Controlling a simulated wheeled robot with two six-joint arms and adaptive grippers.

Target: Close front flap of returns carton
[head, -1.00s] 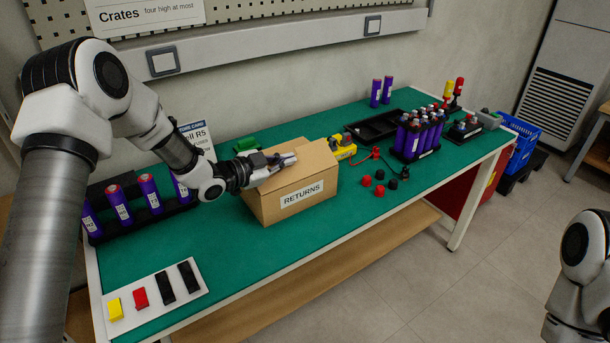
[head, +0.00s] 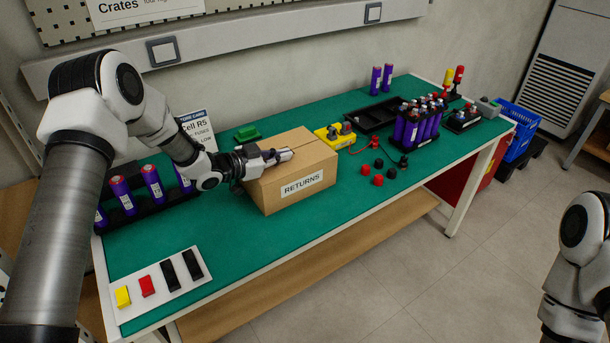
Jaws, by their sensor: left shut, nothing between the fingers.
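The returns carton (head: 322,194) is a brown cardboard box with a white "RETURNS" label on its front, standing on the green bench top. Its top flaps (head: 309,151) look flat, or nearly so, across the opening. The gripper hides part of the top, so I cannot tell whether the front flap lies fully flush. My left gripper (head: 284,154) is shut and empty, low over the left and middle part of the carton top, seemingly touching it. My right arm shows at the lower right edge, away from the bench; its gripper is out of view.
A yellow device (head: 340,138) with a red lead stands just behind the carton. Red and black caps (head: 378,180) lie to its right. A rack of purple cells (head: 415,125) stands farther right. More cells (head: 153,187) are at left. The bench in front of the carton is clear.

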